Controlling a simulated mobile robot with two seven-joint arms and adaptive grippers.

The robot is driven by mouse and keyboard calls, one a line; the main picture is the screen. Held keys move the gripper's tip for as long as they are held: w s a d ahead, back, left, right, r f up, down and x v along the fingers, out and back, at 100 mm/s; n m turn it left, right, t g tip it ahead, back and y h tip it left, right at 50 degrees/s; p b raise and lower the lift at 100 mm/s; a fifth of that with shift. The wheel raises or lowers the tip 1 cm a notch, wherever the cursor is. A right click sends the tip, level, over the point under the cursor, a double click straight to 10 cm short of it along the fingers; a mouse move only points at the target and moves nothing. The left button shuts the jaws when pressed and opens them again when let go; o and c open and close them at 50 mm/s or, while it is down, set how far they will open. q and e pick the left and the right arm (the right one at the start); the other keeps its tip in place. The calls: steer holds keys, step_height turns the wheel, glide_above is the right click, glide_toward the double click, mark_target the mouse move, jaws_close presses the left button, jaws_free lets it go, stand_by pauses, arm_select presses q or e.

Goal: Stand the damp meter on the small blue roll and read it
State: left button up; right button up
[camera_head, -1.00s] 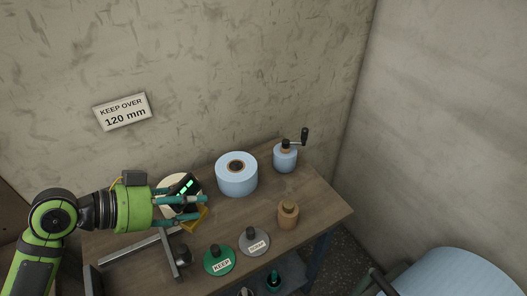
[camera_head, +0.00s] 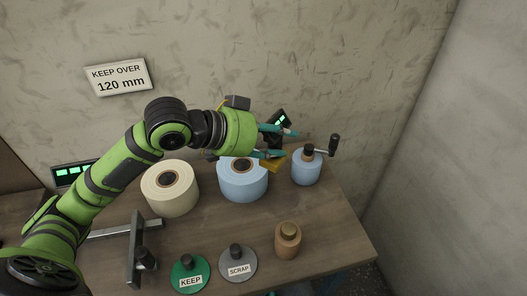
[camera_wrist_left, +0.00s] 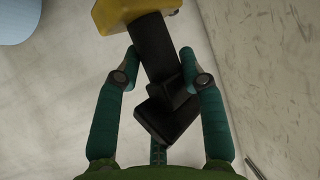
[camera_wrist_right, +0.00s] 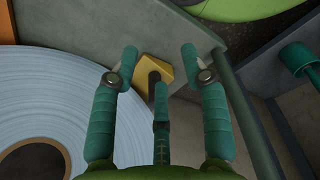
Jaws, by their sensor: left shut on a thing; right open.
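My left gripper (camera_head: 278,144) is shut on the damp meter, a black device with a lit green display (camera_head: 281,119) and a yellow foot (camera_head: 273,161). In the left wrist view both fingers press its black body (camera_wrist_left: 158,60), tilted in the grip. The small blue roll (camera_head: 306,170) stands at the back right of the bench, with a brown core and a dark crank. The meter's foot shows just left of this roll, apart from it in the picture.
A large blue roll (camera_head: 243,185) and a cream roll (camera_head: 168,196) stand left of the small roll. A brown spool (camera_head: 287,243), green KEEP disc (camera_head: 190,277) and grey SCRAP disc (camera_head: 237,265) lie in front. A wall sign (camera_head: 120,77) reads KEEP OVER 120 mm.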

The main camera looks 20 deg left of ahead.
arm_select(q)
steer(key=w+a+f+p, duration=0.1)
steer(key=a+f, duration=0.2)
steer(key=w+a+f, duration=0.2)
steer(key=a+f, duration=0.1)
steer(key=a, duration=0.1)
steer(key=w+a+f+p, duration=0.1)
steer(key=a+f, duration=0.2)
steer(key=a, duration=0.1)
steer(key=shift+w+f+p, duration=0.35)
steer(key=shift+w+f, duration=0.05)
steer(key=shift+f, duration=0.25)
arm_select(e)
steer(key=s+r, duration=0.2)
steer(key=shift+a+r, duration=0.35)
steer(key=shift+a, duration=0.05)
arm_select(q)
steer(key=shift+f, duration=0.1)
arm_select(e)
steer(key=shift+s, duration=0.1)
arm_select(q)
steer(key=shift+f, duration=0.15)
steer(key=o, duration=1.3)
steer(key=shift+c, duration=0.2)
arm_select(e)
steer(key=shift+s+f+g, duration=0.15)
steer(key=shift+s+g, duration=0.05)
steer(key=shift+g, duration=0.1)
